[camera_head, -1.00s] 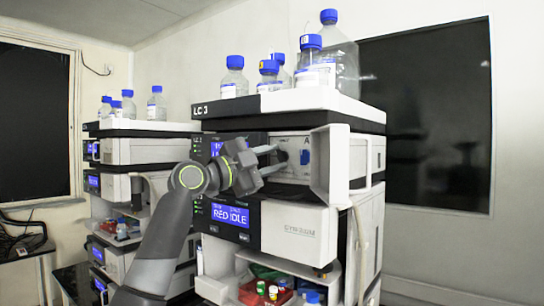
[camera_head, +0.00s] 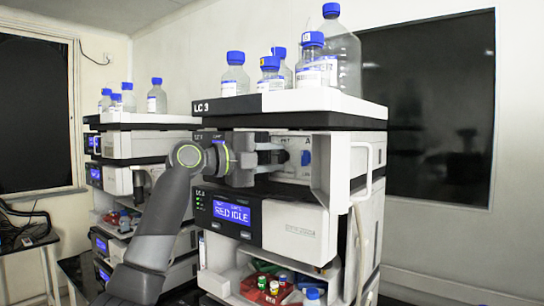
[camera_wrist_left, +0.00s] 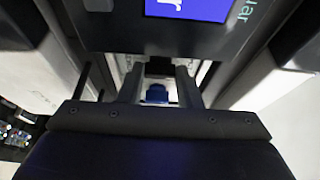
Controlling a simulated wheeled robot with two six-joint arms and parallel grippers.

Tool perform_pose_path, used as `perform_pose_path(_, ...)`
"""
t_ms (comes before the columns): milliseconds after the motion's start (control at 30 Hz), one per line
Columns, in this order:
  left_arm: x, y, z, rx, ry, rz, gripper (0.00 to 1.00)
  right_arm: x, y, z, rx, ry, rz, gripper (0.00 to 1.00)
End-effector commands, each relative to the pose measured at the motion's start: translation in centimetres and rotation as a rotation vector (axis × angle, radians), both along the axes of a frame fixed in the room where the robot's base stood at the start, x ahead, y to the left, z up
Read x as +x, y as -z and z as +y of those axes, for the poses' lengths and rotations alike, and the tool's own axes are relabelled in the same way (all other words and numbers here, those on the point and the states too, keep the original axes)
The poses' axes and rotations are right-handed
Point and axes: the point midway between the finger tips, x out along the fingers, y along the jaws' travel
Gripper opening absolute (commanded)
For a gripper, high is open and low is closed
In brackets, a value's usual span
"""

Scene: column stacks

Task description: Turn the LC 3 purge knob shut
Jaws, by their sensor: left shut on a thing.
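The LC 3 stack (camera_head: 300,100) stands in the middle of the head view, marked "LC 3" on its top edge. Its pump front is a light panel in an open bay, with a blue piece (camera_head: 306,157) under a letter A. My left gripper (camera_head: 277,156) reaches into this bay, its fingers around the dark purge knob (camera_head: 283,157). The fingers are shut on the knob and partly hide it. In the left wrist view a blue piece (camera_wrist_left: 157,93) shows between the fingers; the grip itself is hard to see there. My right gripper is out of view.
A white open door (camera_head: 337,165) stands to the right of the bay. Below is a module with a lit display (camera_head: 232,212) reading "RED IDLE". Several blue-capped bottles (camera_head: 235,75) stand on top. A second stack (camera_head: 135,145) is at the left.

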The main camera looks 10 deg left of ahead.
Motion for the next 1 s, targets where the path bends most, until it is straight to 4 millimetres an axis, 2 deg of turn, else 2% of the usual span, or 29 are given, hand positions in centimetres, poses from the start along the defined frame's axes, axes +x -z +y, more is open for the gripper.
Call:
perform_pose_path(333,0.0,0.1,0.0,0.006,0.000,-0.001,0.08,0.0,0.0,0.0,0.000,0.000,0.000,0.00)
perform_pose_path(367,0.0,0.1,0.0,0.006,0.000,-0.001,0.32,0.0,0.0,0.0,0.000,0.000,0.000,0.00)
perform_pose_path(433,0.0,0.1,0.0,0.005,0.000,0.000,0.40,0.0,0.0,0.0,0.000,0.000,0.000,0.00)
perform_pose_path(767,-0.1,0.2,0.3,0.003,-0.001,-0.002,0.40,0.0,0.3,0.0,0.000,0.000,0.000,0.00)
perform_pose_path(867,-0.7,0.3,1.2,0.002,-0.004,-0.003,0.40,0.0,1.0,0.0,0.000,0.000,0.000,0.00)
perform_pose_path(1000,-2.3,0.6,3.3,0.004,-0.006,-0.006,0.40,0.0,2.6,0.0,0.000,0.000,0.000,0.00)
